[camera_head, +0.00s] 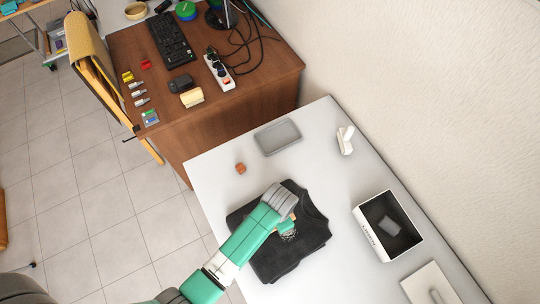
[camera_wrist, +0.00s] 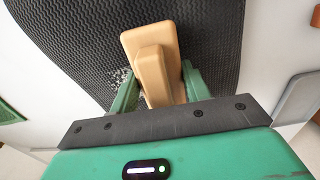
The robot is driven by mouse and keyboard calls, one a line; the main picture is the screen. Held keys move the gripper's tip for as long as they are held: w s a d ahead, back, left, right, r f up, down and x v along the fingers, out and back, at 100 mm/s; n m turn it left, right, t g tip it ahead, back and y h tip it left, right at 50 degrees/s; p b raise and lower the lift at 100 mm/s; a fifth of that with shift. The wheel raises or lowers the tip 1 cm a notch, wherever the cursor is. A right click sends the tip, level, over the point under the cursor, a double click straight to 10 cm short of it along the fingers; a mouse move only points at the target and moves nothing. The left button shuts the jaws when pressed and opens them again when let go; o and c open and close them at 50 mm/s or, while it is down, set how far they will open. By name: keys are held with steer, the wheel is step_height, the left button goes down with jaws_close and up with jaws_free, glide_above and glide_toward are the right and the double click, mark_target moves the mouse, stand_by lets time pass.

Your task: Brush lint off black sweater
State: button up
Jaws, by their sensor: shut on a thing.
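The black sweater (camera_head: 272,264) lies flat on the white table, and its ribbed dark cloth fills much of the wrist view (camera_wrist: 222,45). My gripper (camera_wrist: 160,88) is shut on a tan wooden brush (camera_wrist: 152,45), one finger on each side of its handle. In the head view the brush (camera_head: 291,217) shows partly beside my gripper (camera_head: 286,224), above the sweater's middle. Pale specks of lint (camera_wrist: 119,78) lie on the cloth just left of the brush; they also show in the head view (camera_head: 289,236). The brush's underside is hidden, so contact cannot be told.
On the white table are a grey tray (camera_head: 278,137), a small orange-brown block (camera_head: 240,169), a white item (camera_head: 346,140), an open white box (camera_head: 374,236) with a grey thing inside, and a white flat piece (camera_head: 428,285). A brown desk (camera_head: 235,130) with clutter stands behind.

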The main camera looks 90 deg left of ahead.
steer(key=shift+w+a+f+b, duration=0.1)
steer(key=shift+w+a+b, duration=0.15)
steer(key=shift+w+a, duration=0.45)
steer(key=shift+w+a+r+b, duration=0.1)
steer(key=shift+w+a+b, duration=0.15)
steer(key=shift+w, duration=0.9)
steer(key=shift+w+a+f+b, duration=0.1)
steer(key=shift+w+a+b, duration=0.1)
steer(key=shift+w+a, duration=0.55)
steer(key=r+p, duration=0.1)
steer(key=r, duration=0.1)
steer(key=w+r+p, duration=0.1)
steer(key=r+p, duration=0.1)
steer(key=shift+w+r, duration=0.1)
step_height(320, 180, up, 4)
steer(key=p, duration=0.5)
steer(key=shift+r, duration=0.2)
